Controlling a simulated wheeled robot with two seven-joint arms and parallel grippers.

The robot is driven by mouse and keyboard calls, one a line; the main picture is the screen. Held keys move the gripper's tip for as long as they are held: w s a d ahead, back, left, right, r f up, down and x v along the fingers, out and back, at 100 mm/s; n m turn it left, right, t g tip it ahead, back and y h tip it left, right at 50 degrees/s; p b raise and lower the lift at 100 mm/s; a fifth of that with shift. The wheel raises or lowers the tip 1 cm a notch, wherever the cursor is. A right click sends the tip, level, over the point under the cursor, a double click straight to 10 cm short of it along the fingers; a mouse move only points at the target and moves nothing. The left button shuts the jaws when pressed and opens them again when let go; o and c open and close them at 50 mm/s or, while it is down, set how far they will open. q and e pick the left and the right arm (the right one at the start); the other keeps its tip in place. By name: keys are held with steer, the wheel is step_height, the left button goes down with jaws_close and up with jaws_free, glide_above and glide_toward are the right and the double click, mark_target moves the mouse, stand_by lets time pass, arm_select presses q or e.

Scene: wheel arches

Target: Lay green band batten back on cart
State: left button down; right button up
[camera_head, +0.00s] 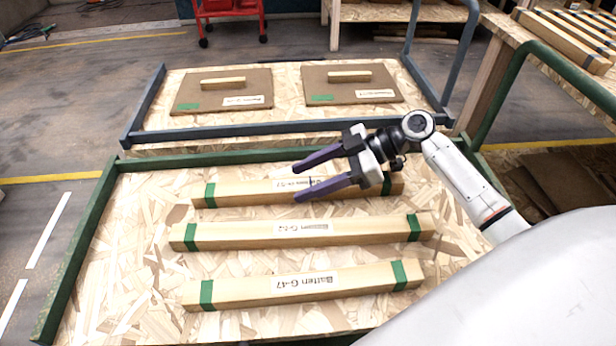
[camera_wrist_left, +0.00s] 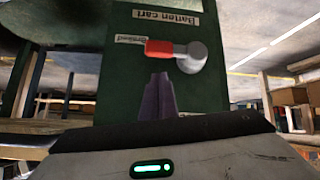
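Three wooden battens with green bands lie side by side on the chipboard deck of the green-framed batten cart (camera_head: 115,285). They are the near batten (camera_head: 245,292), the middle batten (camera_head: 260,233) and the far batten (camera_head: 245,194). My right gripper (camera_head: 294,184) is open and empty over the far batten, its purple fingers pointing left and hiding part of it and its label. My left gripper (camera_wrist_left: 158,98) shows only in the left wrist view, fingers together, in front of a green post labelled "Batten cart". A red lever (camera_wrist_left: 165,49) with a grey knob is just above its fingertips.
A blue-grey framed cart (camera_head: 290,130) stands behind, carrying two brown panels (camera_head: 220,98) with wooden handles. A red trolley (camera_head: 228,8) stands at the back. Grey floor is open at left.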

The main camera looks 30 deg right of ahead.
steer(key=shift+f, duration=0.1)
steer(key=shift+p+v, duration=0.35)
steer(key=shift+v, duration=3.5)
steer(key=shift+a, duration=0.1)
